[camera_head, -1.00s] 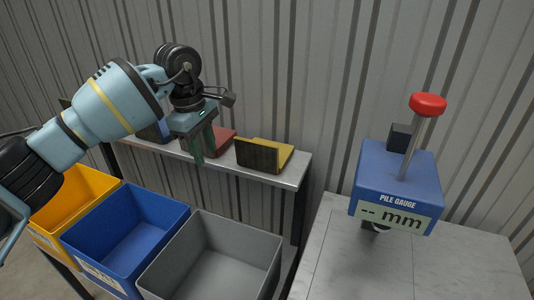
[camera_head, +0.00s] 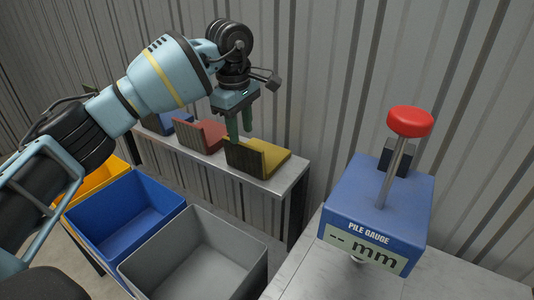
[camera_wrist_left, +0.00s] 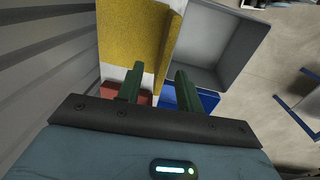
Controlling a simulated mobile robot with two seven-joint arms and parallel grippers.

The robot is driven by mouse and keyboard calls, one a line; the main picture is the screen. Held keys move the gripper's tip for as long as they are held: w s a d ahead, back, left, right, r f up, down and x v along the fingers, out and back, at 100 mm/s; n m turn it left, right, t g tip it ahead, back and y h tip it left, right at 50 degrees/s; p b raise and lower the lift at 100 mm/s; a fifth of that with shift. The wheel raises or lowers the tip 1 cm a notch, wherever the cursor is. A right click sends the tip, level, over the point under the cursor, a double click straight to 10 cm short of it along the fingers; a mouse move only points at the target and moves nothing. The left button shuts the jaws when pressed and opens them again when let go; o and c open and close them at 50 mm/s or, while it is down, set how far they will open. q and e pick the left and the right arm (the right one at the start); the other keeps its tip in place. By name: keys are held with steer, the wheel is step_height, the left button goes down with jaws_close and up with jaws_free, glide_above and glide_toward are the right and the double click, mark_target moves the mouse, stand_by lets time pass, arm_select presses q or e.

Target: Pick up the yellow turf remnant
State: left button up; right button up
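The yellow turf remnant (camera_head: 270,159) lies at the right end of the narrow shelf, with a dark upright face towards me. It also shows in the left wrist view (camera_wrist_left: 130,35), beyond the fingertips. My left gripper (camera_head: 239,136) is open with two green fingers, above and at the left end of the yellow remnant; its fingers (camera_wrist_left: 158,82) are apart and empty in the left wrist view. I cannot tell whether a finger touches the remnant. My right gripper is not in view.
A red remnant (camera_head: 202,135) and a blue remnant (camera_head: 163,123) lie further left on the shelf (camera_head: 285,183). Grey (camera_head: 190,262), blue (camera_head: 125,212) and yellow (camera_head: 97,178) bins stand in front. A blue pile gauge (camera_head: 380,205) stands at right.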

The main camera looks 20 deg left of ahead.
arm_select(q)
steer(key=shift+f, duration=0.1)
steer(key=shift+a+f, duration=0.1)
steer(key=shift+f, duration=0.15)
glide_above(244, 171)
steer(key=shift+w+a+f, duration=0.1)
steer(key=shift+f, duration=1.7)
steer(key=shift+w+a+f, duration=0.1)
steer(key=shift+f, duration=1.65)
jaws_close()
